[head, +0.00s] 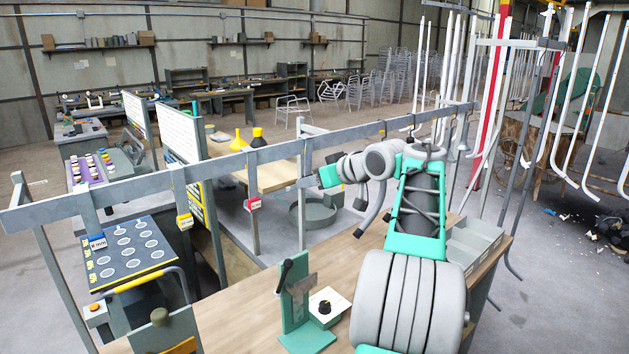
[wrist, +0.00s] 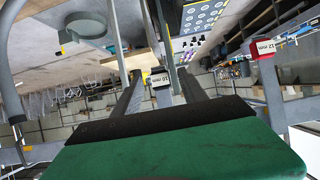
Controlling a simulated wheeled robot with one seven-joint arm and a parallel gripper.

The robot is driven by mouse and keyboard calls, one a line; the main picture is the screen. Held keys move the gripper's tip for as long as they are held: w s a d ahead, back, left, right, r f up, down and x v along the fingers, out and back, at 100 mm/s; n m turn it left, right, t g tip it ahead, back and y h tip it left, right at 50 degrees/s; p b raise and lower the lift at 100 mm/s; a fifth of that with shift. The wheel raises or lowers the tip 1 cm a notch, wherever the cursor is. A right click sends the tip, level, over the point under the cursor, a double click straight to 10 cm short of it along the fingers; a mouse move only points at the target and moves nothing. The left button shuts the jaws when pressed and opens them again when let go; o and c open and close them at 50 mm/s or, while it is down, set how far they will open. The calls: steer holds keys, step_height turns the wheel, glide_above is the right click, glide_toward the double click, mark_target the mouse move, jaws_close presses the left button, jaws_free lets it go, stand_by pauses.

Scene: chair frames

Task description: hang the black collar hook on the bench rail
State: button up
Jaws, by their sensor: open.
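The bench rail (head: 130,195) is a long grey bar that crosses the head view above the bench. Red (head: 254,204), yellow (head: 184,220) and blue (head: 97,242) tags hang along it. My gripper (head: 312,181) is at the rail's near side, pointing left. In the wrist view its two fingers (wrist: 160,73) are apart, with a 10 mm tag (wrist: 161,79) seen between them; I see nothing held. A bent grey tube with a dark end (head: 371,212) shows below my wrist. I cannot tell whether it is the black collar hook, and no other clear candidate shows.
The wooden bench top (head: 235,305) carries a green fixture (head: 296,300), a white box with a black knob (head: 328,306) and a grey bin (head: 475,242). White bent tubes (head: 570,150) hang at the right. A red 12 mm tag (wrist: 264,49) is right of the fingers.

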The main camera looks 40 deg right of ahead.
steer(key=p+v, duration=0.1)
steer(key=v, duration=0.7)
steer(key=shift+p, duration=0.4)
stand_by(0.7)
